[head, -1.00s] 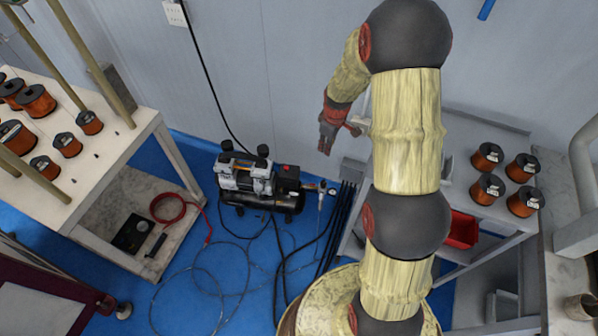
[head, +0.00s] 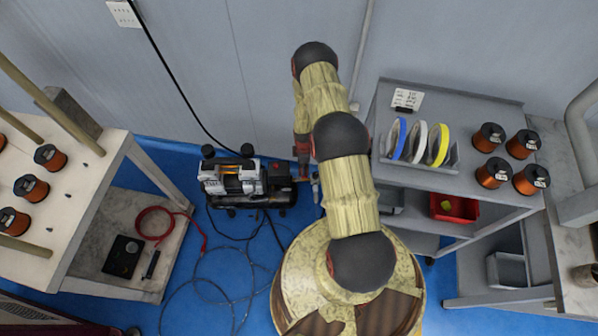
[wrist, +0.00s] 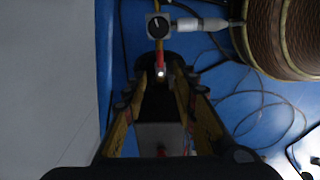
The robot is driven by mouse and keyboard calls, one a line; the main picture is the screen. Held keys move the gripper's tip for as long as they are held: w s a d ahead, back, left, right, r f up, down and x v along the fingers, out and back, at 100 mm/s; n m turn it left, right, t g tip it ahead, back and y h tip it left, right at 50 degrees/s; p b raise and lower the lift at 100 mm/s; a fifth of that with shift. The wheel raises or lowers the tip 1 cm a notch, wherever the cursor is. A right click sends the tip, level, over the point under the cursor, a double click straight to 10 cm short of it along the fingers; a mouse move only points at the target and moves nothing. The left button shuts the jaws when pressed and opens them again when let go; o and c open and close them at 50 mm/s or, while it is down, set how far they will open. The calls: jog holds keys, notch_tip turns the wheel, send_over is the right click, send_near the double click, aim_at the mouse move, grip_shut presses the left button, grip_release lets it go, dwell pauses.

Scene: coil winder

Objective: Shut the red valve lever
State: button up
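The red valve lever (wrist: 159,57) shows in the wrist view as a narrow red strip. It lies just below a square fitting with a round black dial (wrist: 158,27), in line with a yellowish pipe. My gripper (wrist: 160,88) has its two fingers spread, with a gap between them. The lever is near the tip end of that gap; I cannot tell whether a finger touches it. In the head view my gripper (head: 303,168) hangs down just right of the compressor (head: 240,180). The lever cannot be made out there.
A pale cylindrical fitting (head: 316,188) stands beside my gripper. A grey cart (head: 440,180) with coloured discs and copper spools is close on the right. Hoses (head: 225,265) lie on the blue floor. The wall is behind.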

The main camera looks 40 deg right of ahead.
aim_at(303, 177)
notch_tip(303, 177, down, 7)
jog(key=shift+f+b, duration=0.1)
jog(key=shift+b, duration=1)
jog(key=shift+c, duration=0.5)
jog(key=shift+s, duration=0.1)
grip_shut()
